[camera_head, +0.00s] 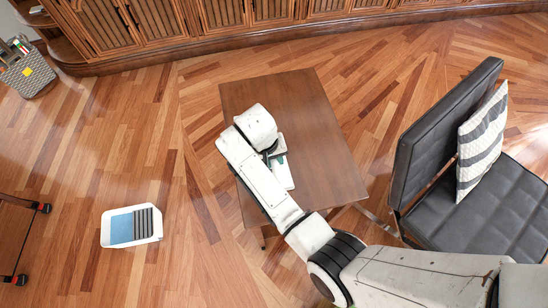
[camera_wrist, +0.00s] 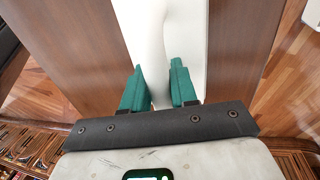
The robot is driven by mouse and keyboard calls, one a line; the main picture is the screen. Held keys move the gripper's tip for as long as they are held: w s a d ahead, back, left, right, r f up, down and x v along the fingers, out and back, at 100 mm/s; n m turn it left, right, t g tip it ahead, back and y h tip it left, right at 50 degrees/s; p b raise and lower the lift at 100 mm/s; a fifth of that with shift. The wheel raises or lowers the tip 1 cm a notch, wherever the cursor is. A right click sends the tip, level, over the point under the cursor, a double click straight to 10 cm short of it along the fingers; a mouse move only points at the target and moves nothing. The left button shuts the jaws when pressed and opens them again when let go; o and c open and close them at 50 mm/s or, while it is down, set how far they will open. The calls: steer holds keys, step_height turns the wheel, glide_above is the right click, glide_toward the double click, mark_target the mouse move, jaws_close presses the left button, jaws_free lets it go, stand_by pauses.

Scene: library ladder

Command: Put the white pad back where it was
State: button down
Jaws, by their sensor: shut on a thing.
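The white pad (camera_wrist: 147,28) shows in the wrist view as a pale strip between the two green fingers of my gripper (camera_wrist: 158,80). My gripper is shut on it near its close end; the strip runs out of the top of the picture. In the head view, part of the white pad (camera_head: 284,176) shows beside my arm, over the brown wooden table (camera_head: 318,135). My gripper there (camera_head: 277,154) is mostly hidden by my arm. I cannot tell whether the pad touches the tabletop.
A black chair (camera_head: 430,140) with a striped cushion (camera_head: 482,140) stands right of the table. A basket (camera_head: 30,76) stands by the wooden cabinets (camera_head: 160,22).

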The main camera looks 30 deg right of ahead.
steer(key=c, duration=0.9)
jaws_free()
steer(key=shift+f, duration=0.1)
steer(key=r, duration=0.4)
steer(key=a+r, duration=0.1)
steer(key=r, duration=0.3)
steer(key=a+r, duration=0.1)
steer(key=r, duration=0.3)
steer(key=shift+w+a, duration=0.1)
steer(key=shift+w, duration=0.25)
steer(key=s+d+f+n+t, duration=0.1)
steer(key=s+d+f, duration=0.3)
steer(key=s+d, duration=0.75)
steer(key=shift+n+t+y, duration=0.3)
steer(key=shift+n+y, duration=0.6)
steer(key=s, duration=0.4)
steer(key=s+a, duration=0.1)
steer(key=s, duration=0.7)
steer(key=shift+s+a, duration=0.4)
